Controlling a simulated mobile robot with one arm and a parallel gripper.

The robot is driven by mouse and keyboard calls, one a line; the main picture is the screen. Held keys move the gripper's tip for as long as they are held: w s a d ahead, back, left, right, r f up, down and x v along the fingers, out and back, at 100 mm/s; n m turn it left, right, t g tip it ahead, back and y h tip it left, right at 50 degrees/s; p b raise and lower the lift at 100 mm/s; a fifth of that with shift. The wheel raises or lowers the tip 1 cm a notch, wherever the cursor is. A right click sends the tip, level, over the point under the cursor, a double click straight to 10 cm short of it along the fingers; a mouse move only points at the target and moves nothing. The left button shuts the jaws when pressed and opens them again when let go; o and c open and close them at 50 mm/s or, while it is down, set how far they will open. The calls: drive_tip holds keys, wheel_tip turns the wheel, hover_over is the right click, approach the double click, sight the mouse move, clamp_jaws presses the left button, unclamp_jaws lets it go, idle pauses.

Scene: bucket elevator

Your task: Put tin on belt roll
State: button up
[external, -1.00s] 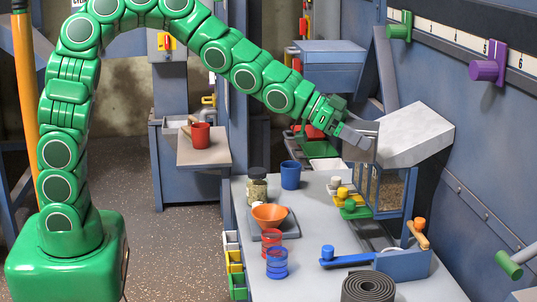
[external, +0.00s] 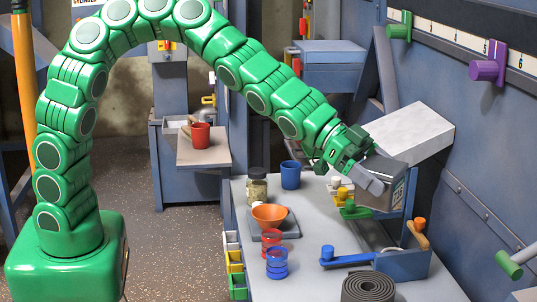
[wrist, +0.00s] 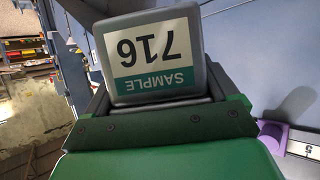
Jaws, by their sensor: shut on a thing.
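The tin (wrist: 155,55) is a grey, rounded-edged box with a white and green label reading "SAMPLE 716", upside down in the wrist view. My gripper (external: 374,178) is shut on it, and the tin fills the space between the fingers. In the external view the grey tin (external: 388,173) is held tilted above the right part of the bench, in front of the sloping chute, partly hidden by a finger. The belt roll (external: 368,288) is a dark grey coil lying at the bench's front edge, well below and apart from the tin.
A blue lever box (external: 403,266) with a wooden handle (external: 417,235) stands between gripper and roll. Coloured knobs (external: 350,205), an orange bowl on a scale (external: 270,214), a blue cup (external: 291,175), a jar (external: 257,187) and red and blue rings (external: 276,265) share the bench (external: 318,280).

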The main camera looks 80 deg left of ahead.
drive_tip(key=shift+s+d, duration=0.2)
drive_tip(key=shift+d, duration=0.45)
hover_over(369, 286)
drive_tip(key=shift+f, duration=9.5)
drive_tip(key=o, duration=1)
drive_tip(key=shift+f, duration=0.1)
